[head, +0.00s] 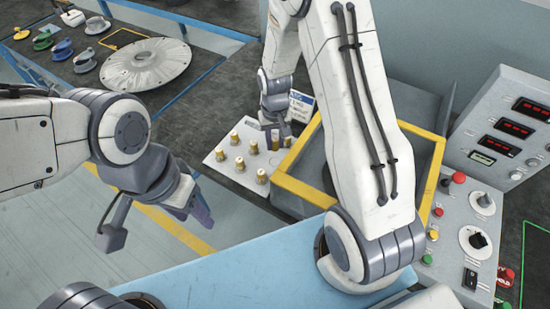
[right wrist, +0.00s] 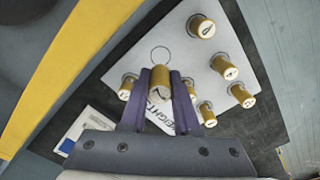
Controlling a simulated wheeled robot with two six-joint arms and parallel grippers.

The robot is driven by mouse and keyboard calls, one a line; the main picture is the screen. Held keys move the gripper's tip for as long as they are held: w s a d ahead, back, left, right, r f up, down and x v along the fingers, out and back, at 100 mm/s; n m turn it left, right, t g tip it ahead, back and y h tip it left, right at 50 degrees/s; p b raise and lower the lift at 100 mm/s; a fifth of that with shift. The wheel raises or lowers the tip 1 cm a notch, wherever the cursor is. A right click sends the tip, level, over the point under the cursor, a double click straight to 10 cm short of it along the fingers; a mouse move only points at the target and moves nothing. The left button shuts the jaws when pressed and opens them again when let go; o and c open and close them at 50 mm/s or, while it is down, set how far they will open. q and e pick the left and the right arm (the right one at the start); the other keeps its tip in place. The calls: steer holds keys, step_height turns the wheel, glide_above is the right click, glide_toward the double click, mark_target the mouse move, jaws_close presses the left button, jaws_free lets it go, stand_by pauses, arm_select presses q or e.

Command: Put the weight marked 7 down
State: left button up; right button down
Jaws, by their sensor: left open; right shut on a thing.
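A brass weight (right wrist: 160,84) stands between the two fingers of my right gripper (right wrist: 165,95), which is shut on it. The dark mark on its end looks like a 7. In the head view my right gripper (head: 274,130) is over the far right part of the white weight plate (head: 235,179). In the right wrist view a bare printed circle on the plate (right wrist: 190,60) shows just beyond the held weight. I cannot tell whether the weight touches the plate. My left gripper (head: 188,205) is open and empty, hanging left of the plate.
Several other brass weights (head: 240,163) stand upright on the plate, close around the held one. A yellow-framed opening (head: 302,192) is right of the plate. A control panel (head: 463,215) with buttons is at the right. A metal disc (head: 146,64) lies on the far bench.

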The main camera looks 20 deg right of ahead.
mark_target(275, 162)
step_height(275, 162, down, 6)
steer(key=shift+f+p, duration=0.25)
steer(key=shift+p, duration=0.2)
steer(key=shift+f, duration=0.2)
steer(key=shift+f, duration=0.2)
steer(key=c, duration=0.6)
jaws_free()
steer(key=shift+c, duration=0.2)
steer(key=shift+r, duration=0.1)
